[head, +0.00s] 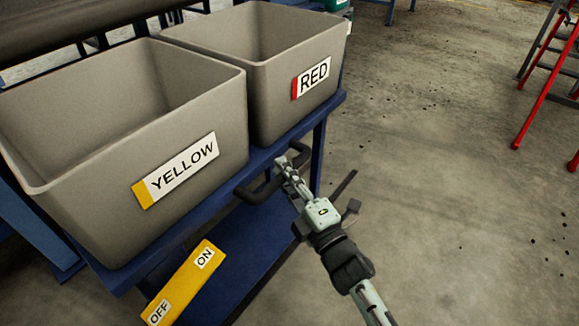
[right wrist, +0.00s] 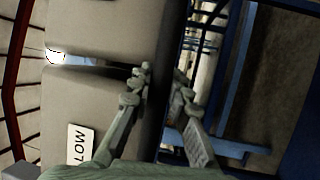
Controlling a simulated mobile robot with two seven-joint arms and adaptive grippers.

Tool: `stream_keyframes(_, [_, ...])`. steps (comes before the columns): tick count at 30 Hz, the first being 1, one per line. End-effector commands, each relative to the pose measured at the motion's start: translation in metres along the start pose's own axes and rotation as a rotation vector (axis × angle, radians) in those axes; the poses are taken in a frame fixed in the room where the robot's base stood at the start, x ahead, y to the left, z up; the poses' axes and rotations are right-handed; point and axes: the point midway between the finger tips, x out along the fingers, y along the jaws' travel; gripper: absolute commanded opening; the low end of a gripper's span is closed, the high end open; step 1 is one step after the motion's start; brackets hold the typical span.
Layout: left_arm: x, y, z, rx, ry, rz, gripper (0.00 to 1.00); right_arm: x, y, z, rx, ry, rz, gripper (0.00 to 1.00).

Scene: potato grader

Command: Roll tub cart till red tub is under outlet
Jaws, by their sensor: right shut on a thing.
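The blue tub cart (head: 335,105) carries two grey tubs side by side. The tub labelled YELLOW (head: 85,180) is at the left and nearer; the tub labelled RED (head: 275,95) is at the right and farther back. A black handle (head: 255,194) sticks out from the cart's near side. My right gripper (head: 286,172) is shut on this handle. In the right wrist view the fingers (right wrist: 163,78) lie on both sides of the dark handle bar (right wrist: 173,40). I cannot make out the outlet for certain. My left gripper is not in view.
A dark beam-like part (head: 70,22) runs above the yellow tub at the upper left. A yellow ON/OFF plate (head: 182,287) shows at the bottom left. A red-legged frame (head: 540,90) stands at the far right. The concrete floor right of the cart is clear.

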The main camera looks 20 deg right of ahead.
Motion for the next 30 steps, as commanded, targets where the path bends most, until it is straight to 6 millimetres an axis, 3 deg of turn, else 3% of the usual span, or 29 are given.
stream_keyframes(16, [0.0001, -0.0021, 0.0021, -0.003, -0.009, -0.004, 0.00, -0.0038, -0.0014, -0.0078, 0.002, 0.003, -0.002, 0.00])
stream_keyframes(17, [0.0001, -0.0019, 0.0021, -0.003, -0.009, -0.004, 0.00, -0.0039, -0.0015, -0.0080, 0.002, 0.003, -0.002, 0.18])
stream_keyframes(22, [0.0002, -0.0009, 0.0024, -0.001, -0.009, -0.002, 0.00, -0.0033, -0.0009, -0.0069, 0.001, 0.001, -0.001, 0.39])
stream_keyframes(30, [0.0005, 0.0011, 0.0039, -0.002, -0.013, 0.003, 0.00, -0.0030, -0.0002, -0.0057, 0.000, -0.001, -0.001, 0.39])
